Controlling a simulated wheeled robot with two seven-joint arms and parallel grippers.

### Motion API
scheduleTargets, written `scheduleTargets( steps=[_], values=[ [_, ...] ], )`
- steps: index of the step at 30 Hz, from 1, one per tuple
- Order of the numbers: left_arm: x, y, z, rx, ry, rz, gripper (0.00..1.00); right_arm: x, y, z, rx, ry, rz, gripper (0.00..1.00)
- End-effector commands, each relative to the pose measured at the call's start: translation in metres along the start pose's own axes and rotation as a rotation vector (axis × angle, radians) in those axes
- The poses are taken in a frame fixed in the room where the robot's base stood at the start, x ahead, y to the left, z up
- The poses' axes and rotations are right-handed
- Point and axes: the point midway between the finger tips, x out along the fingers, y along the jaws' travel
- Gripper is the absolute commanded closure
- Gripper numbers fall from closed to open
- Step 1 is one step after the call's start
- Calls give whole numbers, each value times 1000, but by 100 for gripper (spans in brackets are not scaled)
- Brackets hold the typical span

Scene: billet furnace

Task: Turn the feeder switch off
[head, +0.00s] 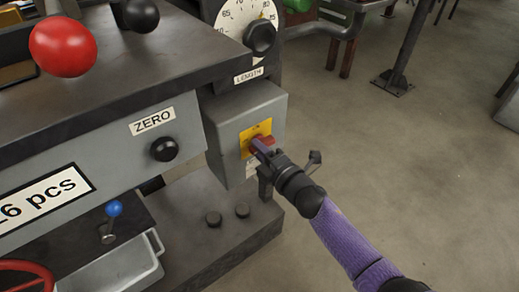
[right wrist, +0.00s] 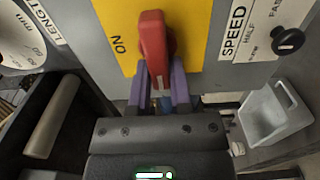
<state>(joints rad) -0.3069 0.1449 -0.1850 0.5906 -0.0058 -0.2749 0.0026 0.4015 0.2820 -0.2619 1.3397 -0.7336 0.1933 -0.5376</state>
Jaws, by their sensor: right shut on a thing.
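The feeder switch is a red knob (head: 263,144) on a yellow plate (head: 247,134), on the front of a grey box (head: 222,121). My right gripper (head: 265,151) reaches it from the lower right and hides part of it. In the right wrist view the red knob (right wrist: 152,42) stands upright in the picture, on the yellow plate (right wrist: 114,25) with the word ON to its left. The purple fingers of my right gripper (right wrist: 158,84) are closed around the knob's lower end. My left gripper is not in view.
Above the box is a LENGTH dial with a black knob (head: 260,37). A ZERO knob (head: 164,148) is on the left panel, and a blue-tipped lever (head: 113,209) stands lower left. A SPEED knob (right wrist: 288,41) shows in the wrist view. The floor at right is mostly clear.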

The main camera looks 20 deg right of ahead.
Motion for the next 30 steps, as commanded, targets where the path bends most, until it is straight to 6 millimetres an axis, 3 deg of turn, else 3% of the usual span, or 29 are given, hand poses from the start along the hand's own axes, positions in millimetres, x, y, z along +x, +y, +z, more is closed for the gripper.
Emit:
scheduleTargets(
  steps=[6, 7, 12, 22, 30],
  values=[
    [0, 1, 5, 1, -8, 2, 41, 0, -2, 0, -2, 0, -4, 100],
    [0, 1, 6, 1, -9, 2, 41, 0, -2, 0, -2, 0, -4, 71],
    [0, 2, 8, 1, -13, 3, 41, 0, -1, 0, -1, 0, -3, 40],
    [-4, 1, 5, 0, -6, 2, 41, -7, 1, 0, 0, 0, -2, 40],
    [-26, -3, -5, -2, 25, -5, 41, -68, 3, 0, 1, -1, -3, 40]
  ],
)
